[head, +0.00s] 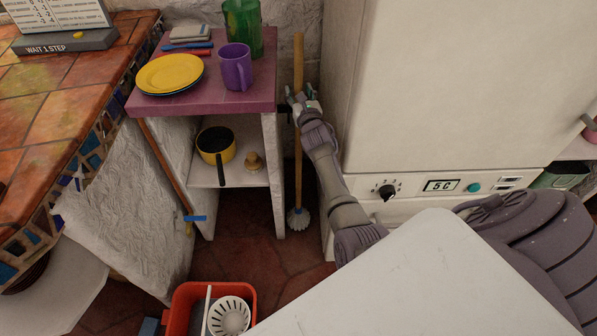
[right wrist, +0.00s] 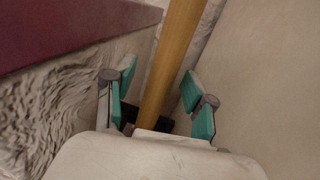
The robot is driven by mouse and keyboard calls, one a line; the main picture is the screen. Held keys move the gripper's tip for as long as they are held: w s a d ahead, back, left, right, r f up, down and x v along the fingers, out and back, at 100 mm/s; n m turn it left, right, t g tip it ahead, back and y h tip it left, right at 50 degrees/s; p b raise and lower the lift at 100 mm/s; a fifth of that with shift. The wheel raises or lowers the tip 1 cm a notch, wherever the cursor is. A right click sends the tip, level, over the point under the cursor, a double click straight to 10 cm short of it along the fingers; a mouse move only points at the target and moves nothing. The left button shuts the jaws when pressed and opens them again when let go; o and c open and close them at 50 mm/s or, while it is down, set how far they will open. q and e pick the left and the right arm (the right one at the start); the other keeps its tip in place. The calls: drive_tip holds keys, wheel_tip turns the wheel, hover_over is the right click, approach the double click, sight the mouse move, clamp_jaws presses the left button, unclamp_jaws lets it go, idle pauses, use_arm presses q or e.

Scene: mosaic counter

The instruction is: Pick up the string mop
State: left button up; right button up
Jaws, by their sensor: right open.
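The string mop stands upright in the narrow gap between the small shelf unit and the white appliance, with a wooden handle (head: 298,62) and a whitish head (head: 298,218) near the floor. My right gripper (head: 299,98) is at the upper part of the handle. In the right wrist view, the handle (right wrist: 168,70) runs between the green-padded fingers of my right gripper (right wrist: 160,98), which are open and apart on both sides of it. I cannot tell whether the handle touches the palm. My left gripper is not in view.
The shelf unit's purple top (head: 150,103) holds yellow plates (head: 170,73), a purple mug (head: 235,68) and a green glass (head: 243,28). The white appliance (head: 440,80) closes in the right side. A red bucket (head: 178,318) stands on the floor. Another stick (head: 162,165) leans left.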

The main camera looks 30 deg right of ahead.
drive_tip(key=shift+w+d, duration=0.15)
drive_tip(key=shift+w, duration=0.15)
drive_tip(key=shift+c, duration=0.2)
clamp_jaws()
drive_tip(key=shift+r, duration=0.15)
